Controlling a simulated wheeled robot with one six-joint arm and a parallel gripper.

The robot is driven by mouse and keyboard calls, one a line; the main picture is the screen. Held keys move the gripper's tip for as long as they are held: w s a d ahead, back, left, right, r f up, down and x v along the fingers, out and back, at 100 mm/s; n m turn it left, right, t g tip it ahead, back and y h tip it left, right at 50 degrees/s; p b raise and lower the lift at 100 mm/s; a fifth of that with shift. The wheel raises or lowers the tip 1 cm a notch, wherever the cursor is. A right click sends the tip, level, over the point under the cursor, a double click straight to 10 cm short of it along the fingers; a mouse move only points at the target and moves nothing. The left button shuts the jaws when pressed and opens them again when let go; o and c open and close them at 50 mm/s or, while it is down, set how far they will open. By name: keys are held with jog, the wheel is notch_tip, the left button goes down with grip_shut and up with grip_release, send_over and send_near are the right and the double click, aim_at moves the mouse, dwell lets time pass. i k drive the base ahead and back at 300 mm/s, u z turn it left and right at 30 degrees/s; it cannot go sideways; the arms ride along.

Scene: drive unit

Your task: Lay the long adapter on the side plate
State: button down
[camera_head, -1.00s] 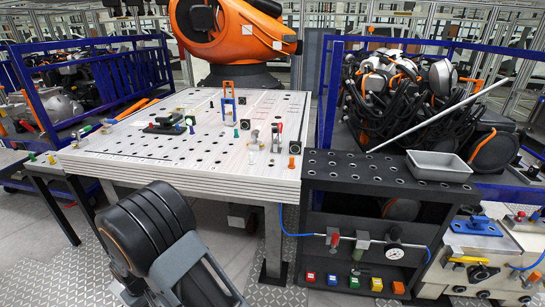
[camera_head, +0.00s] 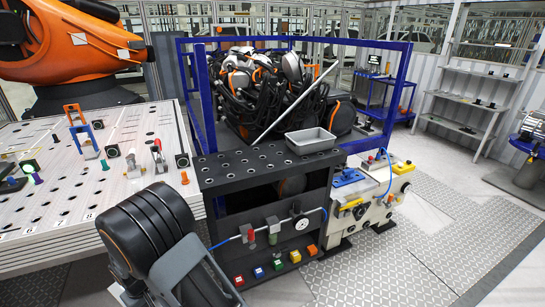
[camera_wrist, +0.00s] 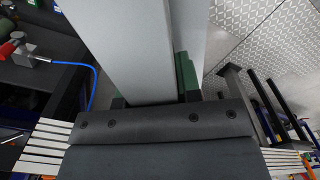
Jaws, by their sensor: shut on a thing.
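My gripper (camera_wrist: 155,101) shows in the wrist view, its dark bolted body across the bottom. It is shut on a long pale grey piece (camera_wrist: 125,42), apparently the long adapter, which runs up out of the picture. Its far end is hidden. Green parts (camera_wrist: 185,72) show beside it. In the head view, my folded arm covers the lower left, and neither the gripper nor the held piece can be made out. A black perforated plate (camera_head: 222,173) tops the cart right of the pale table; it seems to be the side plate. It is apart from the held piece.
A grey tray (camera_head: 310,141) stands on the back right of the black plate. The pale hole-patterned table (camera_head: 75,195) carries clamps and pins. A blue-framed bin (camera_head: 205,115) of parts stands behind. Open floor (camera_head: 430,245) lies at the right.

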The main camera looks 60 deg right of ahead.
aim_at(243, 161)
jog(key=z, duration=1.25)
